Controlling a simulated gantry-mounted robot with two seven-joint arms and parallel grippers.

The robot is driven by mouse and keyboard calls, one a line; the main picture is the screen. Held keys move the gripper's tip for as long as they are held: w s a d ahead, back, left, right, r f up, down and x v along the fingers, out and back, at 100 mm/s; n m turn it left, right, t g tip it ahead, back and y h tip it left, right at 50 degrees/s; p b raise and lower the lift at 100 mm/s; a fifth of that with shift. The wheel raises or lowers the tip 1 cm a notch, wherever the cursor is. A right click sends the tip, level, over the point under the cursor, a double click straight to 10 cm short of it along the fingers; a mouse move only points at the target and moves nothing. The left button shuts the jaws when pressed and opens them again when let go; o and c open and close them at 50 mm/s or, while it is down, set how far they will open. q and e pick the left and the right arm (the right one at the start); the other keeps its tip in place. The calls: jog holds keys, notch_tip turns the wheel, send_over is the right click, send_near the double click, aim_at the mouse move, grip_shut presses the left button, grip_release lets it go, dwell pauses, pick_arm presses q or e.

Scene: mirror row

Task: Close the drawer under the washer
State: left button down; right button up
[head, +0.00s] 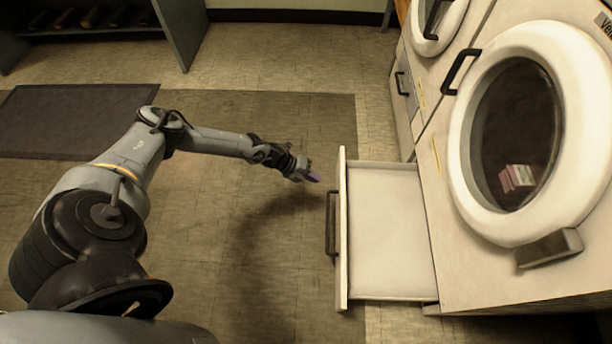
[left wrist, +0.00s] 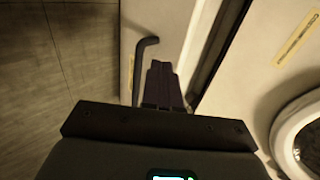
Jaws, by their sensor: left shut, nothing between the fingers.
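The drawer (head: 385,235) under the near washer (head: 470,250) is pulled out, and its inside looks empty. Its pale front panel (head: 343,265) carries a dark bar handle (head: 331,223). My left gripper (head: 313,177) is shut and empty, out in front of the panel near its far end; in the head view a small gap shows between them. In the left wrist view the shut fingers (left wrist: 162,82) overlap a pale panel (left wrist: 130,50) beside a dark handle (left wrist: 142,65). Whether they touch it cannot be told. My right gripper is not in view.
The washer's round door (head: 470,190) is shut, with a red and white item behind the glass. Another washer (head: 405,85) stands beyond. A dark mat (head: 70,120) and a shelf unit (head: 185,30) are at the far left. The floor before the drawer is clear.

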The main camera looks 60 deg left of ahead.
pick_arm(q)
jog(key=w+d+f+b, duration=0.1)
jog(key=w+d+b, duration=0.1)
jog(key=w, duration=0.1)
jog(key=w+d+f+b, duration=0.1)
jog(key=w+d, duration=0.1)
jog(key=shift+w+d+f+b, duration=0.1)
jog(key=shift+w+f+b, duration=0.05)
jog(key=shift+f+b, duration=0.2)
jog(key=shift+d, duration=0.15)
jog(key=shift+w, duration=0.1)
